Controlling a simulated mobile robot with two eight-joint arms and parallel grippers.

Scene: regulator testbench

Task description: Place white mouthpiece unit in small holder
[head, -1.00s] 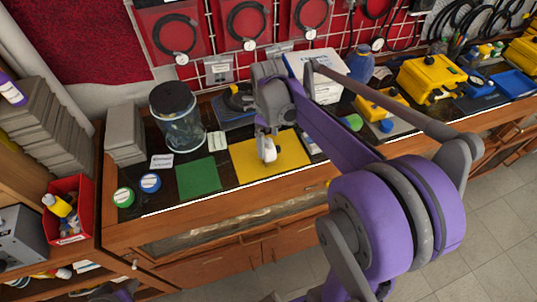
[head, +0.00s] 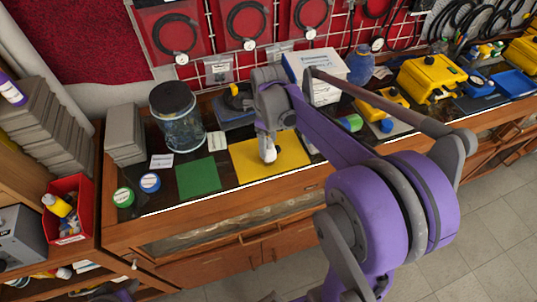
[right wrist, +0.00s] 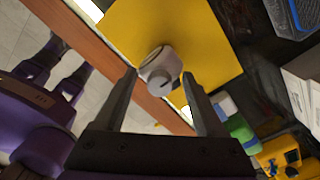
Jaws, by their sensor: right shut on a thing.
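I cannot tell how far above the mat the unit is. I cannot make out the small holder for certain. My left gripper is out of view.
A green mat (head: 198,177) lies left of the yellow one. A white box (head: 318,72) is at the back. Yellow cases (head: 430,80) stand to the right.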

